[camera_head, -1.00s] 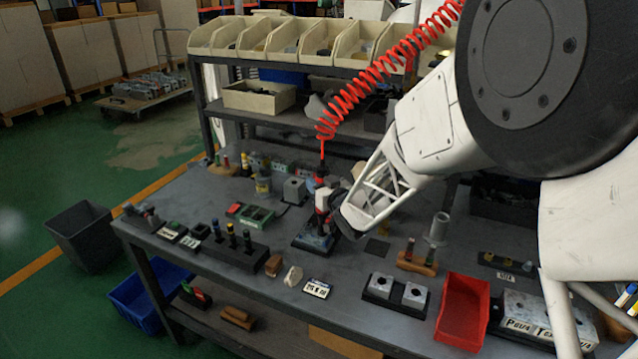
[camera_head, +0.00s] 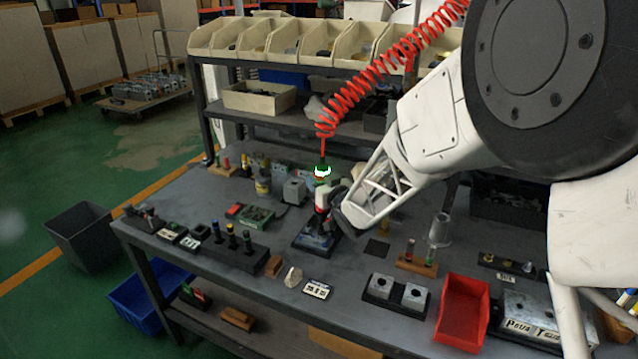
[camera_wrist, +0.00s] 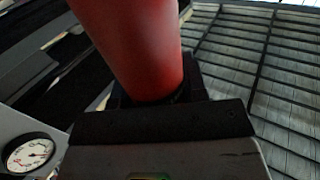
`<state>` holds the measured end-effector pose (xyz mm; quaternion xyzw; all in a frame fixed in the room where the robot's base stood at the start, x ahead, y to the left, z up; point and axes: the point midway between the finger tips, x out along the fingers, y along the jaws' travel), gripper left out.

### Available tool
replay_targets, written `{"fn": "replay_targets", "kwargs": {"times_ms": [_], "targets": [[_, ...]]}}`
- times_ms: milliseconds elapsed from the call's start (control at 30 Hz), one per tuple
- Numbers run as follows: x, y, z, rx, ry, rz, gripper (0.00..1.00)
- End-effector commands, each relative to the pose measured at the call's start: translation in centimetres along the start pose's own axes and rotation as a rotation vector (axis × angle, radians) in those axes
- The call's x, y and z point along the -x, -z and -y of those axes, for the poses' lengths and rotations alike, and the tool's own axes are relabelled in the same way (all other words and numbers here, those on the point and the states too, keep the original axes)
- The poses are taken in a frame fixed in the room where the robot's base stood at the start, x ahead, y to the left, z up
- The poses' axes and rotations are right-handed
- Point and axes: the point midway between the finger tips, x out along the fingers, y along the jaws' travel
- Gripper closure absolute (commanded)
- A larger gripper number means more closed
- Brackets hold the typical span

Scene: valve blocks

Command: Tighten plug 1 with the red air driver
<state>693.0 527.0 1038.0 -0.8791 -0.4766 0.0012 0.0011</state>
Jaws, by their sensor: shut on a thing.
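The red air driver (camera_head: 321,200) stands roughly upright over a dark block fixture (camera_head: 314,240) near the middle of the bench. A coiled red hose (camera_head: 355,90) runs up from its top. A green and white spot (camera_head: 322,171) shows at the top of the driver. My gripper (camera_head: 336,198) is shut on the driver from the right. In the wrist view the driver's red body (camera_wrist: 135,45) fills the upper middle, above a dark bar and a grey part. The driver's lower tip and plug 1 are hidden, so contact between them cannot be told.
A black rack of dark tools (camera_head: 235,245) stands left of the fixture. Two grey blocks on a black base (camera_head: 397,293) and a red bin (camera_head: 463,312) stand at the front right. A white label plate (camera_head: 317,289) lies at the front. A round gauge (camera_wrist: 30,155) shows in the wrist view.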

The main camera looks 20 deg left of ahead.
Motion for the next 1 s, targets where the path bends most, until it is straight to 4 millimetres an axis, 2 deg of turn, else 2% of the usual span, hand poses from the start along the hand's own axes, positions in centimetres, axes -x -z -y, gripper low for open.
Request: {"fn": "replay_targets", "kwargs": {"times_ms": [567, 1000], "targets": [[-0.1, 0.7, 0.0, 0.002, 0.0, -0.003, 0.98], [-0.1, 3.9, 0.0, 0.002, 0.001, -0.004, 0.98]]}}
